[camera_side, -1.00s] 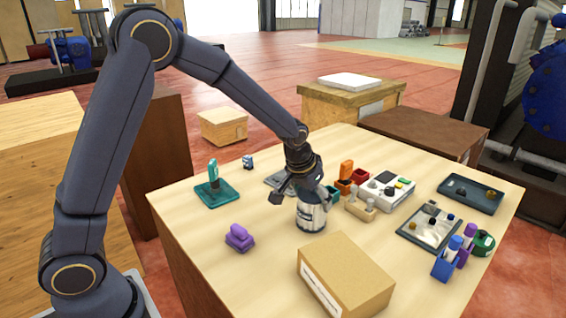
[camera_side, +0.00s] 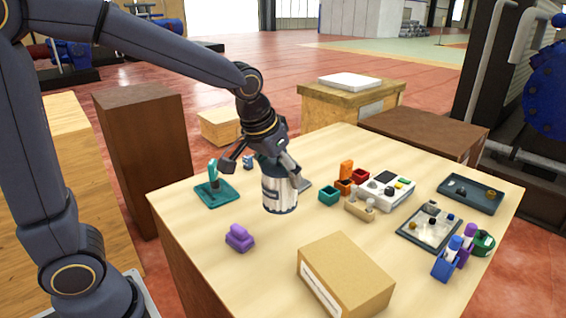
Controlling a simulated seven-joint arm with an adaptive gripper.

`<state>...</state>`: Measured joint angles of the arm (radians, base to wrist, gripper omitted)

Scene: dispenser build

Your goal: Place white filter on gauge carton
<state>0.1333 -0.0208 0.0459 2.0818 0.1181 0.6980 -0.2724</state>
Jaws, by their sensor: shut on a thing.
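The white filter (camera_side: 279,194) is a silver-white canister with a dark band near its base, close to upright. My gripper (camera_side: 262,167) is over it, with fingers reaching down at its upper part, and is shut on it. The top of the filter is hidden by the gripper. I cannot tell for sure how far its base is above the table. The gauge carton (camera_side: 345,275) is a closed brown cardboard box with a white label, at the table's front edge, in front and to the right of the filter. Its flat top is bare.
A purple part (camera_side: 239,238) lies left of the carton. A teal tray (camera_side: 216,194) is at the left. Orange and teal bins, a white device (camera_side: 385,189), grey trays (camera_side: 430,228) and a blue holder (camera_side: 446,266) fill the right side. The tabletop (camera_side: 300,228) between filter and carton is clear.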

